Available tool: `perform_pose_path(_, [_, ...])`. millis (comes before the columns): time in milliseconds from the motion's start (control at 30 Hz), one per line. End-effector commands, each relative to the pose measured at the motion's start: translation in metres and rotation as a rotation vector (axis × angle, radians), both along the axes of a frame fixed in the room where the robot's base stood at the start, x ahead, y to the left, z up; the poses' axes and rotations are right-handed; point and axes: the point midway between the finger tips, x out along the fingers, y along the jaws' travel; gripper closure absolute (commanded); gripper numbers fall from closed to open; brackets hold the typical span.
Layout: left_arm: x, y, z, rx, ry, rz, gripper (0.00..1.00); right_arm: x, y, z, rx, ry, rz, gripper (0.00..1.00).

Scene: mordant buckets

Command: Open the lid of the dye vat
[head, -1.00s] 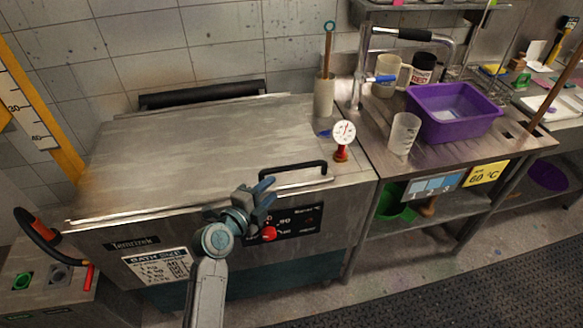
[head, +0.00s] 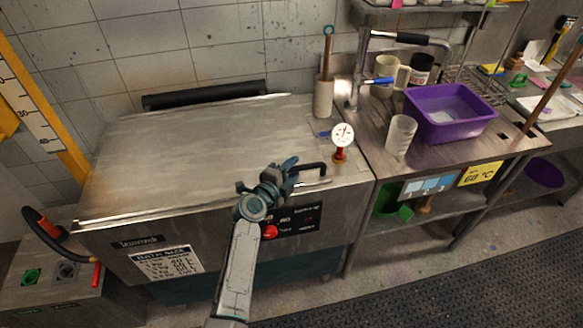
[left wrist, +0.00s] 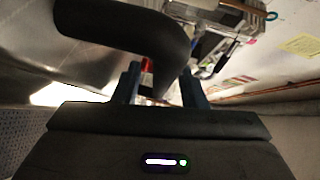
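The dye vat (head: 190,235) is a steel box with its flat steel lid (head: 190,150) lying closed on top. A black bar handle (head: 312,168) is fixed near the lid's front right edge. My left gripper (head: 290,170) is at the handle's left part and hides some of it. In the left wrist view the black handle (left wrist: 125,28) looms large and bends down toward the space between the two fingers (left wrist: 163,88). The fingers are apart; I cannot tell whether they touch the handle. My right gripper is out of view.
A dial thermometer (head: 343,136) and a steel cup with a wooden-handled tool (head: 323,97) stand at the lid's right side. A red knob (head: 270,232) sits on the front panel. A sink counter with a purple basin (head: 450,112) and a clear beaker (head: 400,135) adjoins on the right.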

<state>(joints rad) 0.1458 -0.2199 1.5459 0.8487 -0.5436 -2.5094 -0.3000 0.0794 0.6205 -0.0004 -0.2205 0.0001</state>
Motion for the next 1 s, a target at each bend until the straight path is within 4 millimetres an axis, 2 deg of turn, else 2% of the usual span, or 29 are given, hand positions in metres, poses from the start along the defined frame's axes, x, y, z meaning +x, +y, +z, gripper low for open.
perform_pose_path(233, [0.000,0.000,0.000,0.000,-0.001,0.000,0.64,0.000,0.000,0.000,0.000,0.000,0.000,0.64])
perform_pose_path(400, [0.000,0.000,0.000,0.000,0.000,0.000,0.98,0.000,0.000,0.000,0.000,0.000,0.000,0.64])
perform_pose_path(433, [0.000,0.000,0.000,0.000,0.000,0.000,1.00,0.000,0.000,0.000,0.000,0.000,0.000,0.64])
perform_pose_path(767, [0.001,0.000,0.008,-0.003,0.009,0.000,1.00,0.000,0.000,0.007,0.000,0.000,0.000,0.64])
perform_pose_path(867, [0.002,0.000,0.019,-0.008,0.023,0.000,1.00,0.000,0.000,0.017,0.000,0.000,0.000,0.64])
perform_pose_path(1000, [0.005,0.002,0.043,-0.020,0.061,0.001,1.00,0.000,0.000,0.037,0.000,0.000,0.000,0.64])
